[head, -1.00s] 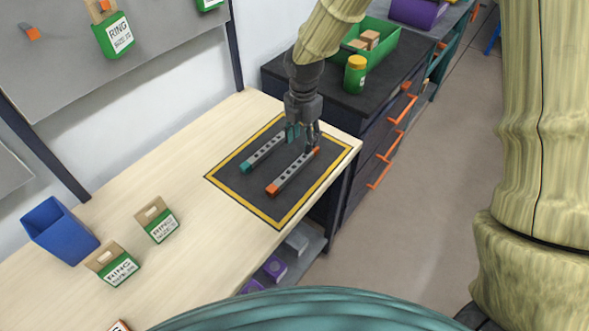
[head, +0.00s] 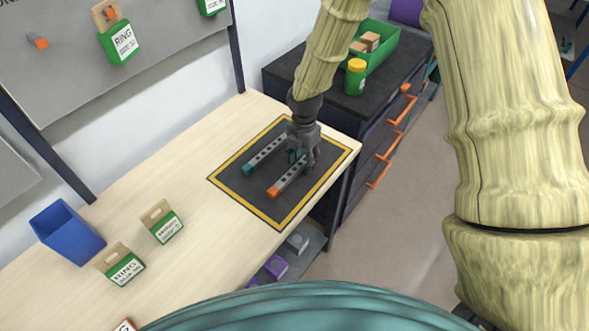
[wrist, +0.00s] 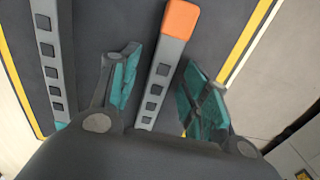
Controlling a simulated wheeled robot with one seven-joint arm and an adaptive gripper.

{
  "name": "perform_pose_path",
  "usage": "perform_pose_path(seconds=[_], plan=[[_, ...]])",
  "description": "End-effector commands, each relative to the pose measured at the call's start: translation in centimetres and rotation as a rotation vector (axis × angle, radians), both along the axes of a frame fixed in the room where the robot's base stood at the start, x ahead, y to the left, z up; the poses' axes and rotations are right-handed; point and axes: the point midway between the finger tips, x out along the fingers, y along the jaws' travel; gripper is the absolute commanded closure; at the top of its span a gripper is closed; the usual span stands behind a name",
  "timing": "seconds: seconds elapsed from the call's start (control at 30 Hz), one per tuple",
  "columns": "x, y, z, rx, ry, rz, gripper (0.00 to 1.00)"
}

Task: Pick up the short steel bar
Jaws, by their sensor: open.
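Two grey steel bars with holes lie side by side on a dark mat. One bar has orange ends (head: 289,178) and the other has teal ends (head: 264,153); I cannot tell for sure which is shorter. My gripper (head: 301,160) points down over the far part of the orange-ended bar and hides that end in the head view. In the wrist view my gripper (wrist: 160,65) is open, with one teal finger pad on each side of the orange-ended bar (wrist: 164,72). Gaps show between the pads and the bar. The teal-ended bar (wrist: 50,65) lies left of the fingers.
The mat (head: 238,184) has a yellow border and lies near the right end of the wooden table (head: 186,165). Green-labelled boxes (head: 162,222) and a blue bin (head: 66,232) stand to the left. A dark drawer cabinet (head: 340,108) with a green tray (head: 386,50) stands behind.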

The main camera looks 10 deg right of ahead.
Motion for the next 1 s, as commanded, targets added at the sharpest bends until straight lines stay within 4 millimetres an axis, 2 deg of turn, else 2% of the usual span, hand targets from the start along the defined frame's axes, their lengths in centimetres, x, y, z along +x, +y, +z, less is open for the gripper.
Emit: perform_pose_path(seconds=[0.37,0.6,1.0], plan=[[-0.02,0.00,-0.53,0.000,0.000,0.001,0.55],[-0.02,0.00,-0.51,0.000,0.000,0.001,0.99],[0.04,0.00,-0.27,0.001,-0.001,0.001,1.00]])
